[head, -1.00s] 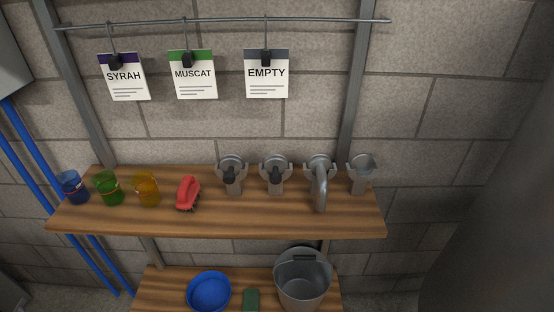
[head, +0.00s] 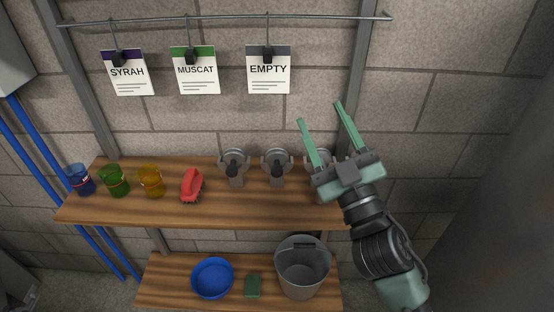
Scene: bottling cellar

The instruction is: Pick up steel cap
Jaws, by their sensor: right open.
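Grey steel fittings stand in a row on the right part of the upper wooden shelf (head: 240,207). Two with dark handles show clearly, a left one (head: 234,161) and a middle one (head: 277,160). A third fitting (head: 313,156) is mostly covered by my right gripper (head: 319,111). The rightmost steel piece, probably the steel cap, is hidden behind my right gripper and arm. My right gripper is open, its fingers pointing up towards the wall, with nothing between them. Whether it touches a fitting I cannot tell. My left gripper is not in view.
A red brush (head: 191,184) and yellow (head: 152,182), green (head: 114,181) and blue (head: 80,180) cups stand left on the shelf. Below are a blue basin (head: 212,279), a green sponge (head: 252,286) and a grey bucket (head: 302,268). Hanging cards (head: 268,70) are above.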

